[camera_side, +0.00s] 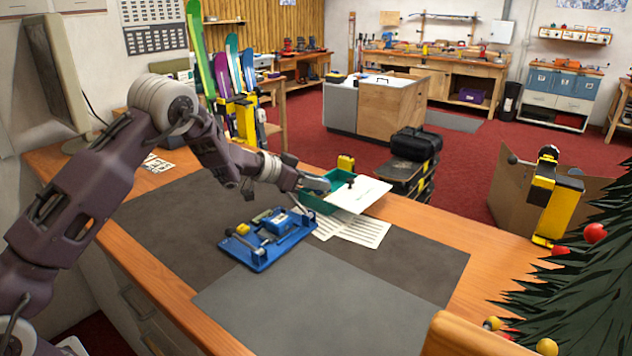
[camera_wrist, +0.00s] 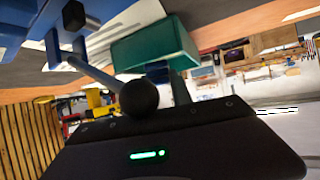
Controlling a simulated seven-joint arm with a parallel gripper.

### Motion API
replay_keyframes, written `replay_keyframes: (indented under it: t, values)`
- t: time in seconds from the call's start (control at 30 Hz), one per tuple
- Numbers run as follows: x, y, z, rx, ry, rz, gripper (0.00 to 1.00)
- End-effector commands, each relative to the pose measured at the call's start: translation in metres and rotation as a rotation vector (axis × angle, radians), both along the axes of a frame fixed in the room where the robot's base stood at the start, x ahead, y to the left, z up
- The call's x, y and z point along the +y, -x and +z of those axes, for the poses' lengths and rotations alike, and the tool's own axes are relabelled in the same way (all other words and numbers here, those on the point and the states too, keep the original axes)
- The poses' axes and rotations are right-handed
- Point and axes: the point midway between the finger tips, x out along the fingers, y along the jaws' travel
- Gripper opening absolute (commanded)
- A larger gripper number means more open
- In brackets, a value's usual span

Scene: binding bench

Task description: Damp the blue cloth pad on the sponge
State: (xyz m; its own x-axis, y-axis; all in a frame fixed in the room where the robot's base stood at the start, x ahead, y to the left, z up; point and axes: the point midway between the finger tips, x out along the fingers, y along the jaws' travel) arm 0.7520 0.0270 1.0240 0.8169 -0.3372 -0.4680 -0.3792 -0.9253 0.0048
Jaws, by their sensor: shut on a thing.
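My gripper (camera_side: 322,184) is at the left side of the teal tray (camera_side: 318,205) in the side view. In the wrist view the teal tray (camera_wrist: 152,44) lies just beyond the fingertips. I cannot tell whether the pad touches anything in the tray. I cannot make out the sponge for certain; the inside of the tray is largely hidden.
A yellow object (camera_side: 346,162) stands behind. The front mat is clear.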

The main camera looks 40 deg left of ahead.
Motion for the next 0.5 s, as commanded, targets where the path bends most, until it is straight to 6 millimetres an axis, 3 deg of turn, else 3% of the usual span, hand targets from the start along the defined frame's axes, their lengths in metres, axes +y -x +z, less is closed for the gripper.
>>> replay_keyframes:
  t: [0.5]
  values:
    - [0.0001, -0.0001, -0.004, 0.0, 0.001, 0.0, 0.0]
